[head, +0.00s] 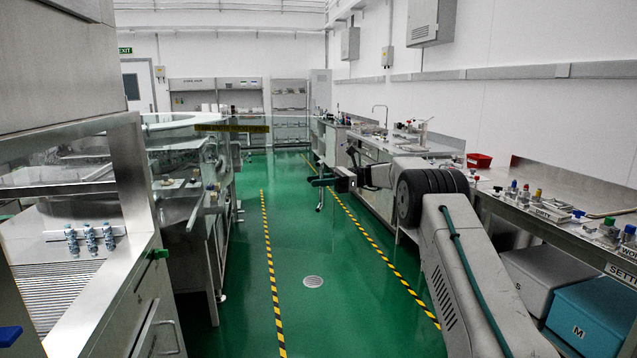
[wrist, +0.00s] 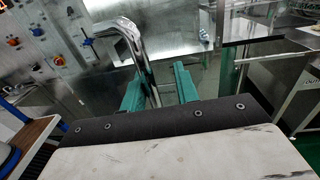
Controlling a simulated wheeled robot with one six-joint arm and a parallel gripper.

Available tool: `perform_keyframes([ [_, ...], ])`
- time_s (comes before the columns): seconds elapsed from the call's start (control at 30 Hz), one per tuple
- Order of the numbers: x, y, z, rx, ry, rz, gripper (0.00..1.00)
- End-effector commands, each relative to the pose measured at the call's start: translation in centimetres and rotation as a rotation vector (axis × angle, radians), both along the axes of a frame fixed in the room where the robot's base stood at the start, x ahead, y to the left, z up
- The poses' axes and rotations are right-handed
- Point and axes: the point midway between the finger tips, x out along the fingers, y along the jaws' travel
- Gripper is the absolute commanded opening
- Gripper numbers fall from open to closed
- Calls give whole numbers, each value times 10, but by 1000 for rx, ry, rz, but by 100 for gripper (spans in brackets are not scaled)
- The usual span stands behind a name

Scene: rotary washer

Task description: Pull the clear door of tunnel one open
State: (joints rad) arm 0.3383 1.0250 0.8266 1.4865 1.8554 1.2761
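My gripper (head: 322,182) is held out over the aisle in the head view, small and far off. In the wrist view its two teal fingers (wrist: 160,90) are apart. A bent chrome bar (wrist: 132,40) comes down into the gap between them, close to the left finger. I cannot tell whether it touches that finger. The washer (head: 175,190) with its glassy top is at the left of the aisle. I cannot clearly pick out the clear door of tunnel one in either view.
A steel panel with knobs (wrist: 57,61) is at the upper left of the wrist view. In the head view a cluttered bench (head: 560,222) runs along the right, with a blue bin (head: 590,312) under it. The green floor (head: 312,320) between the striped lines is clear.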

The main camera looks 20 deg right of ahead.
Motion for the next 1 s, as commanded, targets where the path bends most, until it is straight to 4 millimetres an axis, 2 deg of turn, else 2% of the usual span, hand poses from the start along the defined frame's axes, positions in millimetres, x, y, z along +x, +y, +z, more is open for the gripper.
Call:
perform_keyframes([
  [0.3, -1, -11, -1, 0, 1, -8, 30],
  [0.7, -3, -73, -2, 0, 0, -9, 30],
  [0.83, -4, -83, -1, 0, 0, -8, 30],
  [1.0, -4, -86, -1, 0, 1, -7, 30],
])
